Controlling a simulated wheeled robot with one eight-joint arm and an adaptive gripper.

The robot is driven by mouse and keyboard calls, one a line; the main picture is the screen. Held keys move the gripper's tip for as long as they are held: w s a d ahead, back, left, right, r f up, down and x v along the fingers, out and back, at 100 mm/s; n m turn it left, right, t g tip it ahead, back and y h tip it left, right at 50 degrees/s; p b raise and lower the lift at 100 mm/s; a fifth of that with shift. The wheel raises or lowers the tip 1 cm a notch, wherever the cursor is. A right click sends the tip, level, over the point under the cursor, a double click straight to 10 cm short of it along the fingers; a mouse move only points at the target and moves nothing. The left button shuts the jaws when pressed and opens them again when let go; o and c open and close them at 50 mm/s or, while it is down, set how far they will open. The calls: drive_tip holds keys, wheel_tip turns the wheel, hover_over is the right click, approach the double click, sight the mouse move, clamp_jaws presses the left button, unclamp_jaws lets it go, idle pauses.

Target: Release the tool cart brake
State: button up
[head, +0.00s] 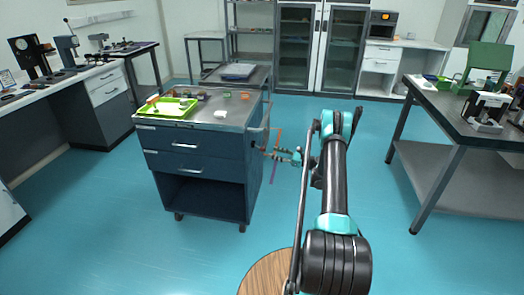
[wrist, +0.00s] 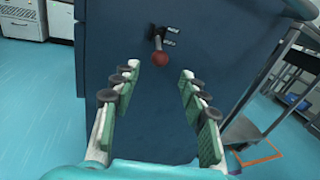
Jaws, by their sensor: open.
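The tool cart (head: 197,160) is a dark blue cabinet with drawers and an open lower shelf, standing on casters left of my arm in the head view. Its flat blue side fills the middle of the wrist view (wrist: 115,40). A small lever with a red ball knob (wrist: 158,59) sticks out from that side; I take it for the brake. My gripper (wrist: 160,75) is open and empty, its two green-padded fingers on either side of and below the knob in the picture. In the head view my gripper (head: 276,154) is beside the cart's right side. The knob is not clear there.
A green tray (head: 168,108) and small items lie on the cart top. A second cart or table (head: 235,73) stands behind it. A workbench (head: 463,118) is at the right, another bench (head: 60,88) at the left.

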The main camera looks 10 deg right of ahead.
sight(262, 149)
drive_tip(key=x, duration=0.8)
drive_tip(key=shift+w+a, duration=0.1)
drive_tip(key=shift+a, duration=0.1)
drive_tip(key=shift+c, duration=0.5)
clamp_jaws()
